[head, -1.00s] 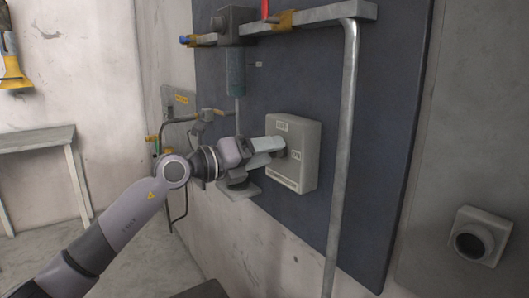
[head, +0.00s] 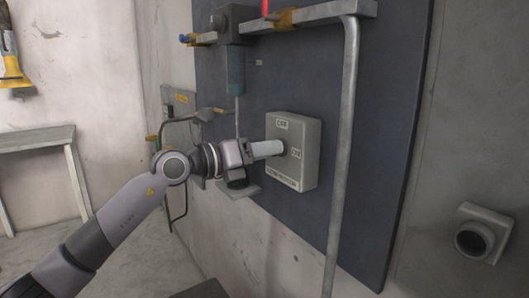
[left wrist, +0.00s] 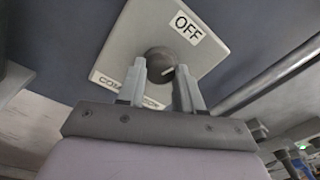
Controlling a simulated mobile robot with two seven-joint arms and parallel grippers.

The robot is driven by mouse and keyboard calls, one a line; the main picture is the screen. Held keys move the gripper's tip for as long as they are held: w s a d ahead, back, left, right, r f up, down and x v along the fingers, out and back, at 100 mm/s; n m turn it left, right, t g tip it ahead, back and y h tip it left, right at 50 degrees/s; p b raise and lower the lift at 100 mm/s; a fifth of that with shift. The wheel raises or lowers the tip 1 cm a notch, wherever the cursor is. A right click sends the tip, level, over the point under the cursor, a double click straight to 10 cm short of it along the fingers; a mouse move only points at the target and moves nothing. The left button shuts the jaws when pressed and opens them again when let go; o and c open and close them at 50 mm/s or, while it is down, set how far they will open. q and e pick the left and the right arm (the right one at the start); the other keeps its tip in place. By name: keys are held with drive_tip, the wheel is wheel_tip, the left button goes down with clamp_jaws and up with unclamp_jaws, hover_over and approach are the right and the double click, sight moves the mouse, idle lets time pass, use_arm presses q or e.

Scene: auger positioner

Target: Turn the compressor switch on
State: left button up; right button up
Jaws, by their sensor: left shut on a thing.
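The compressor switch is a light grey box (head: 308,165) on the dark blue panel. It has an OFF label at its top, an ON label at its right side and lettering along its bottom edge. In the left wrist view the box (left wrist: 222,45) shows the OFF label (left wrist: 187,27) and a dark round knob (left wrist: 160,60) with a pale mark. My left gripper (head: 278,148) reaches the front of the box. Its fingers (left wrist: 160,68) are shut on the knob, one on each side. In the head view the fingers largely hide the knob.
A grey vertical pipe (head: 343,150) runs just right of the box. A valve with a teal cylinder (head: 235,70) hangs above left. A small grey ledge (head: 240,192) is below the gripper. A table (head: 38,140) stands at far left.

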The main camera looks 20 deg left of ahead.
use_arm(q)
drive_tip(key=shift+m+y+b, duration=0.4)
drive_tip(key=shift+m+b, duration=2.35)
drive_tip(key=shift+m, duration=4.15)
drive_tip(key=o, duration=1)
drive_tip(key=shift+o, duration=0.2)
